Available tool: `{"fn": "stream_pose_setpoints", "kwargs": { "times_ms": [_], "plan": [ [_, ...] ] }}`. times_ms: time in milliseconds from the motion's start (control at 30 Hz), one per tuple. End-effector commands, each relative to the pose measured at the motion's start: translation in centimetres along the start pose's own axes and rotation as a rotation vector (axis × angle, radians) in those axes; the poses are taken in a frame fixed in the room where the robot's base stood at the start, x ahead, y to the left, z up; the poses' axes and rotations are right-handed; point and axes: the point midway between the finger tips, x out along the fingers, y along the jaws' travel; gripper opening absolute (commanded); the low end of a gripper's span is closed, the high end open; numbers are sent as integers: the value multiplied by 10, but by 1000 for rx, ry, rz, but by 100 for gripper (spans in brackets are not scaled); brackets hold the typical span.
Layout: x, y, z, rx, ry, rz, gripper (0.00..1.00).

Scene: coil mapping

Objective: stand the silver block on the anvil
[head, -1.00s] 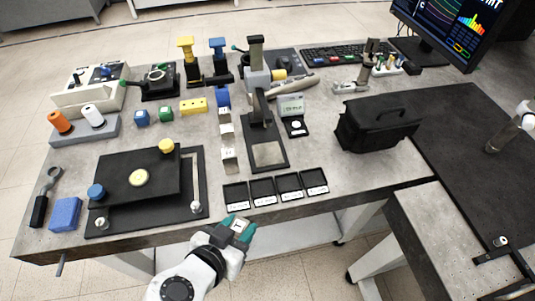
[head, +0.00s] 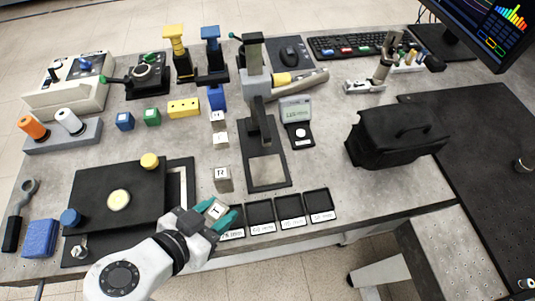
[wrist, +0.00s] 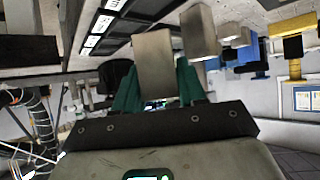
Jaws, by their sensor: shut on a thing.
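My gripper (head: 216,214) has teal fingertips shut on a silver block (head: 217,209) with a dark mark on its top. It holds the block over the table's front part, left of the small black trays. In the wrist view, the silver block (wrist: 153,62) stands up between the teal fingers of my gripper (wrist: 158,88). A black press-like stand (head: 262,125) is farther back; the pale square plate (head: 267,169) in its base looks like the anvil. That plate is bare and apart from my gripper.
Other silver blocks (head: 222,180) stand in a row left of the stand. Several black trays (head: 260,212) lie in front of it. A black plate assembly (head: 120,195) is left of my gripper. A small scale (head: 300,133) and a black bag (head: 395,135) are to the right.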

Motion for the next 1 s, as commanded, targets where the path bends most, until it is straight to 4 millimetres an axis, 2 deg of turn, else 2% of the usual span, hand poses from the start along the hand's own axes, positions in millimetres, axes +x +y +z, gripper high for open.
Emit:
{"fn": "stream_pose_setpoints", "kwargs": {
  "times_ms": [100, 600, 833, 1000],
  "plan": [
    [21, 1, -18, 4, 0, 6, 0],
    [119, 1, -85, 4, 0, 4, 0],
    [139, 1, -96, 0, 1, 1, 0],
    [150, 1, -81, -3, -1, 2, 0]
  ]
}}
